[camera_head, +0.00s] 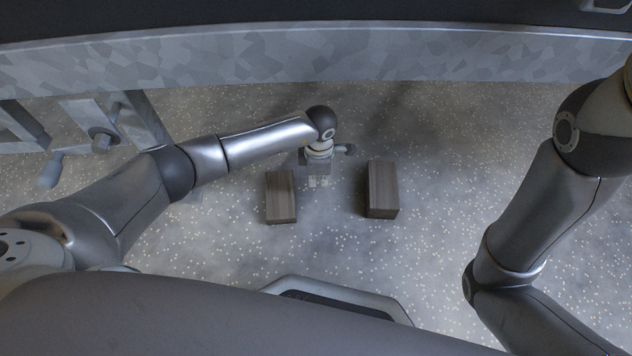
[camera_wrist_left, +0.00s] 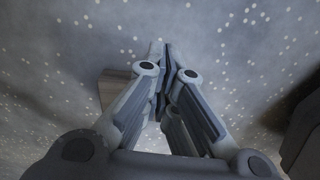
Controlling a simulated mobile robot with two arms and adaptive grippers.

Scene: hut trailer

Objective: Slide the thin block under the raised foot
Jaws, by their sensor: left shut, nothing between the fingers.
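Two brown wooden blocks stand apart on the speckled floor. The left block (camera_head: 280,195) and the right block (camera_head: 382,186) look similar from above, and I cannot tell for sure which is the thin one. My left gripper (camera_head: 318,183) is between them, closer to the left block, pointing down, shut and empty. In the left wrist view its fingertips (camera_wrist_left: 163,46) are together; the left block (camera_wrist_left: 112,86) is partly hidden behind a finger, and a dark brown block (camera_wrist_left: 301,130) is at the right edge. I cannot make out a raised foot clearly. My right gripper is out of view.
A grey metal frame with a bolt (camera_head: 101,140) and a rod is at the left. A long grey panel (camera_head: 300,58) spans the back. The floor (camera_head: 440,190) right of the right block is clear up to my right arm.

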